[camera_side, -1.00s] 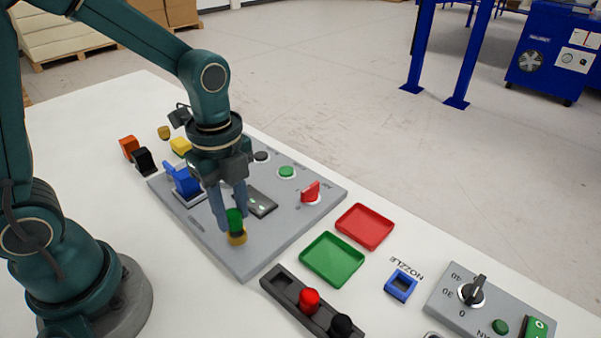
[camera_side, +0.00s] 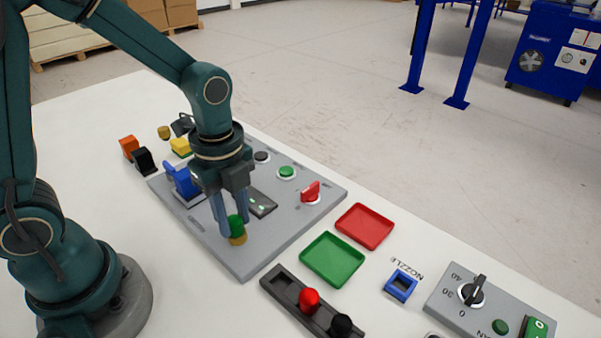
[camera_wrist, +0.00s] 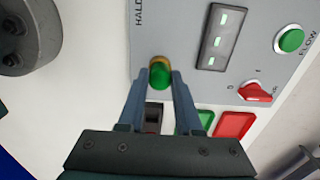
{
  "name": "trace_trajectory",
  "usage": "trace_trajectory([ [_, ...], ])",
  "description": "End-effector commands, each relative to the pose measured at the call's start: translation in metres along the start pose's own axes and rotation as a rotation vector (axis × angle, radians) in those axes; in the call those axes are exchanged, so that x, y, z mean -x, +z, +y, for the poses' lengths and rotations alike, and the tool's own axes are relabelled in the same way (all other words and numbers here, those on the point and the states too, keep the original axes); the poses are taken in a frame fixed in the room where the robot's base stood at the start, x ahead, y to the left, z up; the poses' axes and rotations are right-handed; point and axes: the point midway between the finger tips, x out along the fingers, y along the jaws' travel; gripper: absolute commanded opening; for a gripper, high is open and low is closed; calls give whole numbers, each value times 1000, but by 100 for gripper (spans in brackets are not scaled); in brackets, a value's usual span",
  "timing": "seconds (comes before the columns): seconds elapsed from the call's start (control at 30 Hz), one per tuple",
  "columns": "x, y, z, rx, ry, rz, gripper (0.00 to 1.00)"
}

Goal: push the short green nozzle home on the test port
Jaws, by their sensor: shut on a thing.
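The short green nozzle (camera_side: 236,224) is upright between the fingers of my gripper (camera_side: 233,230), at the front of the grey panel (camera_side: 240,262). The brass-coloured test port (camera_side: 238,239) shows directly below the nozzle. In the wrist view my gripper (camera_wrist: 160,76) is shut on the green nozzle (camera_wrist: 160,77), with a brass rim (camera_wrist: 159,61) of the port just beyond it. The nozzle meets the port in the pictures; how deep it sits I cannot tell.
The panel carries a blue clamp (camera_side: 182,181), a green button (camera_side: 286,172) and a red switch (camera_side: 310,191). A green tray (camera_side: 332,258), a red tray (camera_side: 364,226), a blue nozzle holder (camera_side: 400,286) and a dark rack (camera_side: 283,286) with red and black nozzles lie to the right.

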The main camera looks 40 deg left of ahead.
Motion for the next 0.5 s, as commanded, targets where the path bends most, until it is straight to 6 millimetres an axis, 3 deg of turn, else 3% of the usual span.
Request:
trace_trajectory([
  [0.03, -1, 0, 0, 0, 1, 0, 41],
  [0.1, 0, 0, 0, 0, 1, 0, 68],
  [0.5, 5, 0, -1, 0, -3, 0, 68],
])
